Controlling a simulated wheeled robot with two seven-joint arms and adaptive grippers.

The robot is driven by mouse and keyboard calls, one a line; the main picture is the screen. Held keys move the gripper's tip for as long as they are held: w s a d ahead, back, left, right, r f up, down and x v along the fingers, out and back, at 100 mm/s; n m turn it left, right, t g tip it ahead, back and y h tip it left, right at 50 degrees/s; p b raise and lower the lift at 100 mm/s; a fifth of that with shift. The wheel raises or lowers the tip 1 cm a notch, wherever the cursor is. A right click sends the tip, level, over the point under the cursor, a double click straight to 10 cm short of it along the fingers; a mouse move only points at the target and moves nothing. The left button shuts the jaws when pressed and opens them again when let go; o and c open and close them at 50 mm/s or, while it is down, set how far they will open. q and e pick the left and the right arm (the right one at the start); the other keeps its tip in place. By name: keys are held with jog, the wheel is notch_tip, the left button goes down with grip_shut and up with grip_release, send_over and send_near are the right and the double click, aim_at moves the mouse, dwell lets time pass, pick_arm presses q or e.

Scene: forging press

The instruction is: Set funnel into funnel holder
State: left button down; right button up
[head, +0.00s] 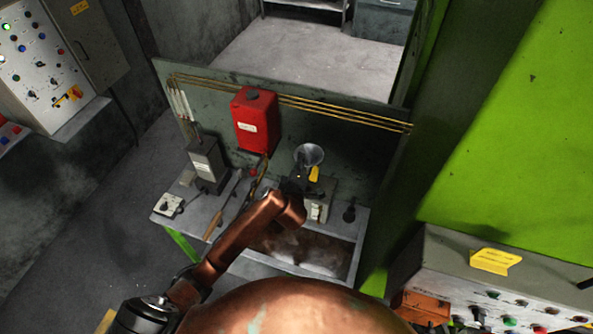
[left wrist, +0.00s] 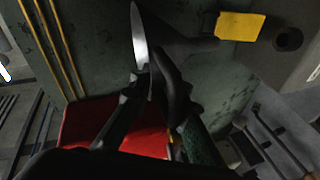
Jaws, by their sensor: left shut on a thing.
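The funnel (head: 309,154) is a grey metal cone, held above the bench near its back panel. In the left wrist view its bright rim (left wrist: 138,35) shows nearly edge-on. My left gripper (head: 298,182) is shut on the funnel; its dark fingers (left wrist: 150,85) close on it in the left wrist view. A yellow tag (head: 314,174) shows just below the funnel. In the left wrist view the tag (left wrist: 240,26) is beside a dark round opening (left wrist: 288,39), apart from the funnel. I cannot tell for sure whether this opening is the funnel holder. My right gripper is out of view.
A red canister (head: 256,120) is at the back panel, left of the funnel. A grey box (head: 207,163) stands on the bench's left side. Brass pipes (head: 345,111) run along the panel. A grey control console (head: 440,262) is at the right. An open bin (head: 300,252) is in front.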

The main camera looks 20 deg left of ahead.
pick_arm(q)
jog(key=shift+r, duration=2.1)
